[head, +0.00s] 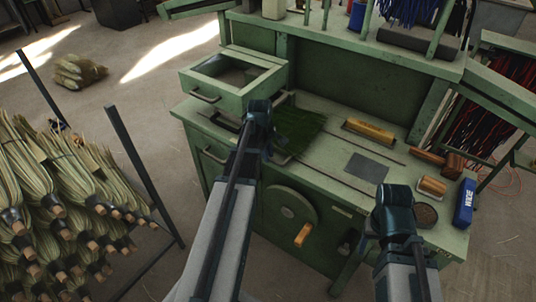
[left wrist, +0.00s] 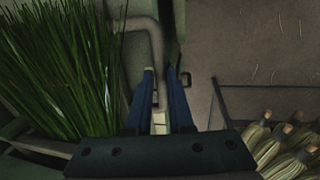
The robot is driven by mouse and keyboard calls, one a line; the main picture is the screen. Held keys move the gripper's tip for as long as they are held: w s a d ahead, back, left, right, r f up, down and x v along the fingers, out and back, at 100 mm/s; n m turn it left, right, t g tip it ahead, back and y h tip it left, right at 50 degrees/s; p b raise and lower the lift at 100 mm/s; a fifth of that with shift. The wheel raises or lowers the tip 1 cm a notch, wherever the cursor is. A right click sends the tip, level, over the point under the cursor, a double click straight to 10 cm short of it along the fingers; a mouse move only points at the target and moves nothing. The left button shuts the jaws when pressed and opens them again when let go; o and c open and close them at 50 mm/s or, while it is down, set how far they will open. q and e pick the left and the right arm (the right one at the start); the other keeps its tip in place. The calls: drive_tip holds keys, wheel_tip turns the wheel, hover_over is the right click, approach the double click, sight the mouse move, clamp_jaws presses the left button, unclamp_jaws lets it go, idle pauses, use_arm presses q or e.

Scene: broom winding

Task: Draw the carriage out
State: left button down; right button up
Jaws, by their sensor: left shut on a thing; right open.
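The green bench (head: 325,175) carries a clump of green bristles (head: 300,128), which also fills the left of the left wrist view (left wrist: 62,62). A dark metal frame (head: 228,122) shows beside my left gripper (head: 258,112) at the bench's left end; I cannot tell if it is the carriage. In the left wrist view, my left gripper (left wrist: 166,88) is shut on a narrow pale part between its fingers, near a bent grey bar (left wrist: 150,45). Its grip is partly hidden in the head view. My right gripper (head: 393,205) is open at the bench's front right; its fingertips are hard to see.
An open green drawer (head: 237,82) stands above the bench's left end.

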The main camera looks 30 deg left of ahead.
use_arm(q)
drive_tip(key=s+d, duration=0.1)
drive_tip(key=d, duration=1)
drive_tip(key=s+d, duration=0.1)
drive_tip(key=d, duration=1.1)
drive_tip(key=s+d, duration=0.1)
drive_tip(key=d, duration=1.1)
drive_tip(key=shift+d, duration=0.15)
drive_tip(key=c, duration=0.8)
unclamp_jaws()
drive_tip(key=shift+d, duration=0.1)
drive_tip(key=shift+w, duration=0.1)
